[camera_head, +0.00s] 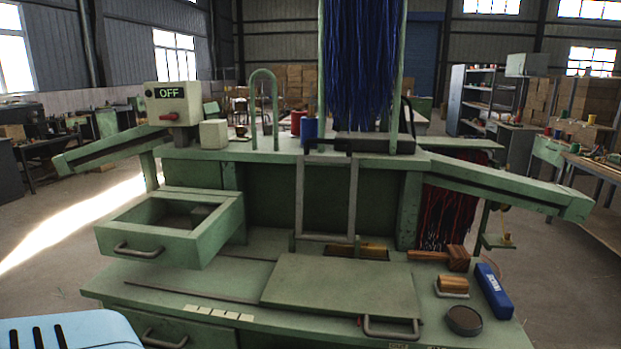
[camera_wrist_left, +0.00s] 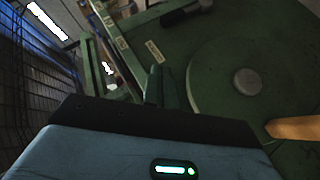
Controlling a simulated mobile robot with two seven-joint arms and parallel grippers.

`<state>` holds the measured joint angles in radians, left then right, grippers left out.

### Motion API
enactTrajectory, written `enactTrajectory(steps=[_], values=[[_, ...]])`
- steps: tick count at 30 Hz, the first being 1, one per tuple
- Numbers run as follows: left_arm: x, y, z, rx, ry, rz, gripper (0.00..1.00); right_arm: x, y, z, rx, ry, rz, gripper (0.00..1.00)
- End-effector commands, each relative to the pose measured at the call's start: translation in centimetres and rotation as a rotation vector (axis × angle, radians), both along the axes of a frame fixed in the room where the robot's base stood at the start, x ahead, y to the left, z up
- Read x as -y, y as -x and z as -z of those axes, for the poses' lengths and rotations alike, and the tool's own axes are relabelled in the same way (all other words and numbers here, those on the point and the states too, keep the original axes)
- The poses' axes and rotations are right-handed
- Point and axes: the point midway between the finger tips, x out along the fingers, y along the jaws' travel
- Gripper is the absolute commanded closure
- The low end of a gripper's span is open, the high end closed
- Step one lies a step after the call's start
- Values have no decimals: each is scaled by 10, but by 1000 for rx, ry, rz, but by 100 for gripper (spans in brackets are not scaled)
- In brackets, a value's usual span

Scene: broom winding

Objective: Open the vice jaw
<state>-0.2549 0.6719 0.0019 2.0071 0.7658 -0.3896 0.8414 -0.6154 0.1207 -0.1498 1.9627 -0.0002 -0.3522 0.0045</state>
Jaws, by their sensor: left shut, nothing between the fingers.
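I cannot tell for sure which part is the vice jaw. In the head view the green bench (camera_head: 170,283) carries an upright rectangular frame (camera_head: 298,205) at its middle. In front of the frame lies a flat green plate (camera_head: 335,285) with a metal handle (camera_head: 391,333) at its front. In the left wrist view my left gripper (camera_wrist_left: 162,78) is shut and empty, near a round green disc (camera_wrist_left: 220,105) with a grey knob (camera_wrist_left: 248,82). A wooden piece (camera_wrist_left: 295,128) shows at that view's right edge. My right gripper is in neither view.
A drawer (camera_head: 165,240) stands open at the bench's left. An OFF box (camera_head: 171,105) sits above it. Wooden-handled tools (camera_head: 453,285), a blue object (camera_head: 493,292) and a dark round puck (camera_head: 464,321) lie at the bench's right. Blue bristles (camera_head: 360,65) hang above.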

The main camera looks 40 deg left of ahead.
Motion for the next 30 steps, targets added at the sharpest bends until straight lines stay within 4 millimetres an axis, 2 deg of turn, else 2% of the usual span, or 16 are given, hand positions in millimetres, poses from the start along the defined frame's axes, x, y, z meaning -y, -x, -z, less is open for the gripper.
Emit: enactTrajectory(steps=[1, 5, 6, 8, 9, 12, 15, 18, 21, 30], values=[[-14, -25, -42, 23, 89, -23, 100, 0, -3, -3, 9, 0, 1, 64], [-37, -67, -143, 18, 385, -82, 100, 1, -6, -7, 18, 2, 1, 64], [-41, -76, -175, 10, 474, -92, 100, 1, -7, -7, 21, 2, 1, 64], [-45, -85, -224, -4, 599, -100, 100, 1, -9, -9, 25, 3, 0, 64], [-46, -89, -254, -18, 678, -104, 100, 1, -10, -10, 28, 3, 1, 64], [-46, -91, -318, -59, 842, -106, 100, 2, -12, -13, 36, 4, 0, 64], [-43, -88, -363, -99, 960, -105, 100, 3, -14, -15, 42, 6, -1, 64], [-40, -84, -390, -129, 1032, -105, 100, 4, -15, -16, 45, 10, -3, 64], [-39, -82, -400, -146, 1065, -106, 100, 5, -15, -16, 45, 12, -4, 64], [-39, -82, -401, -150, 1071, -106, 100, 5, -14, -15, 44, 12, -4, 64]])
